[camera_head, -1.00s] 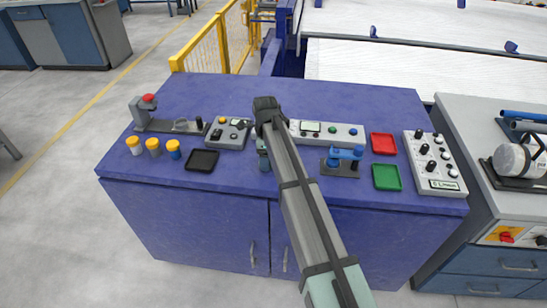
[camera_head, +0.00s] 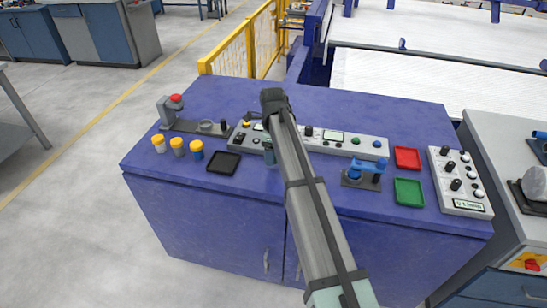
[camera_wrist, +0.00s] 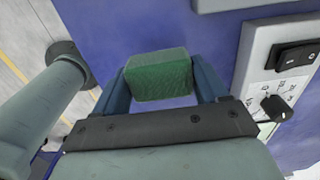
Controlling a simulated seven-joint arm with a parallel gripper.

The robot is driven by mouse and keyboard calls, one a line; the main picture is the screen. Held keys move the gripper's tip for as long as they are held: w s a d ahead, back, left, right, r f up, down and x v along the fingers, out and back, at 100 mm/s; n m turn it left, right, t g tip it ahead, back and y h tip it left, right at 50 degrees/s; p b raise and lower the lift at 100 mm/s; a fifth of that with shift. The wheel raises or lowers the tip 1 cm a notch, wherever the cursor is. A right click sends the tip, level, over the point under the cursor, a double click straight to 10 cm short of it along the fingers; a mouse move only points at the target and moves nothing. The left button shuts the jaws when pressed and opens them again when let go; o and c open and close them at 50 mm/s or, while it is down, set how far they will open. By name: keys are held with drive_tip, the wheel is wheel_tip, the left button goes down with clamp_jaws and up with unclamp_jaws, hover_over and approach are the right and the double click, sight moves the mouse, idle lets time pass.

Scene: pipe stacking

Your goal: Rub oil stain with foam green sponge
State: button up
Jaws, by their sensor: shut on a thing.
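The green foam sponge (camera_wrist: 160,76) is between the two blue-grey fingers of my gripper (camera_wrist: 159,70) in the wrist view. My gripper is shut on it, and the sponge's front face and top show. Beyond it is the plain blue bench surface. In the head view my gripper (camera_head: 269,151) is over the blue bench top (camera_head: 310,105), right of a black tray and by the control panels, partly behind my own arm. The sponge cannot be made out there. No oil stain can be made out in either view.
A control panel (camera_head: 345,142), blue device (camera_head: 366,172), red tray (camera_head: 407,158), green tray (camera_head: 408,192) and knob box (camera_head: 460,182) are at right. The rear bench is clear.

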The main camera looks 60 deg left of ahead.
drive_tip(key=shift+r, duration=1.85)
drive_tip(key=shift+n, duration=0.3)
